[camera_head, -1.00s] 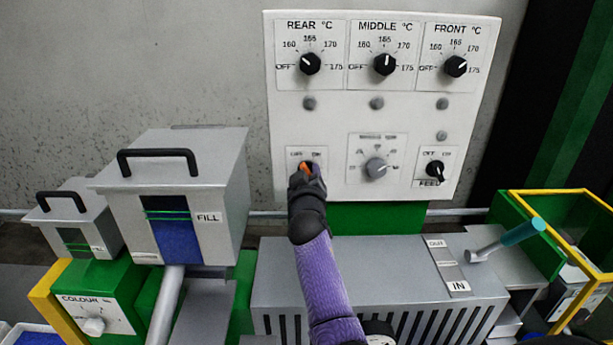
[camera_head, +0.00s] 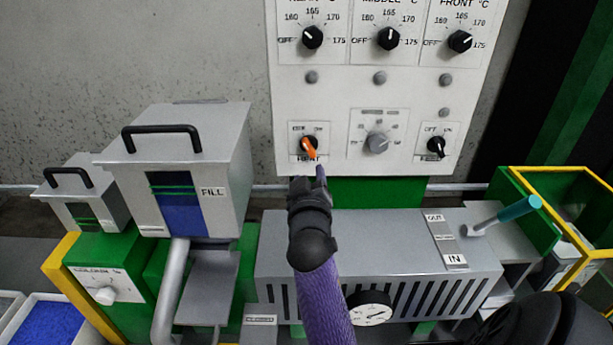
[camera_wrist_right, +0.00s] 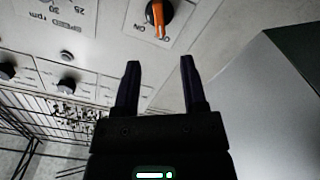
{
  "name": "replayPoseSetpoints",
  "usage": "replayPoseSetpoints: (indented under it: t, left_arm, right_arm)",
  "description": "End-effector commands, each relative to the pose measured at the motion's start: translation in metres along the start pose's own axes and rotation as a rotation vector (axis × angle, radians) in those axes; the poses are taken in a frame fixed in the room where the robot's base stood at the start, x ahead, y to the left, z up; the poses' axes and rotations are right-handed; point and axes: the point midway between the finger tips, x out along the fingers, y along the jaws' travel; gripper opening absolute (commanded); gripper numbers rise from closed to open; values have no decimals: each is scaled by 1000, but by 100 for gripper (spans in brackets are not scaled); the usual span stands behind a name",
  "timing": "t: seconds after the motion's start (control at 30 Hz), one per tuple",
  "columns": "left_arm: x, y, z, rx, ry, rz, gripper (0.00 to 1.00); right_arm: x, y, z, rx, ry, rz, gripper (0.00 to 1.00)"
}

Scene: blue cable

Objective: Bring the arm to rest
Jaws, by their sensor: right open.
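My right arm (camera_head: 324,300) is purple with a black wrist and reaches up from the bottom middle of the head view. My right gripper (camera_head: 308,180) is just below the orange-and-black heat knob (camera_head: 309,147) on the control panel. In the right wrist view the two dark fingers of the gripper (camera_wrist_right: 159,66) are apart with nothing between them. The orange knob (camera_wrist_right: 158,17) sits beyond the fingertips, apart from them. My left gripper is not in view.
The white control panel (camera_head: 290,100) stands behind the gripper, with other black knobs. A grey slotted housing (camera_head: 400,260) lies below. A grey FILL hopper (camera_head: 220,150) stands to the left. A teal-handled lever (camera_head: 520,208) and yellow-framed box (camera_head: 560,169) are at right.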

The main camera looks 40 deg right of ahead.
Motion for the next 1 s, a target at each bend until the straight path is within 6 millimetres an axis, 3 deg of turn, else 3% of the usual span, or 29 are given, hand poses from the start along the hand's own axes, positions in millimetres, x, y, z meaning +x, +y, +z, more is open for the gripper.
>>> replayPoseSetpoints:
  t: [0.17, 0.27, 0.4, 0.5, 0.63, 0.8, 0.87, 1.0]
  left_arm:
    - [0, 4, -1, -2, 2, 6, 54]
    - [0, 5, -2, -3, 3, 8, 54]
    - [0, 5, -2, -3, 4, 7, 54]
    - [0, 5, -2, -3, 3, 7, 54]
    - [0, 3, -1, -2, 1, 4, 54]
    - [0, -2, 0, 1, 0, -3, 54]
    - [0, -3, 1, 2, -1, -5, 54]
    - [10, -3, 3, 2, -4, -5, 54]
  right_arm:
    - [-1, 0, 1, 0, -4, -3, 54]
    - [-20, -11, 22, 13, -93, -80, 54]
    - [-92, -48, 72, 28, -359, -353, 54]
    - [-144, -68, 96, 11, -518, -527, 54]
    - [-204, -80, 118, -30, -685, -713, 54]
    - [-277, -81, 134, -99, -872, -927, 54]
    - [-303, -78, 138, -129, -934, -999, 54]
    - [-299, -111, 186, -149, -968, -1005, 54]
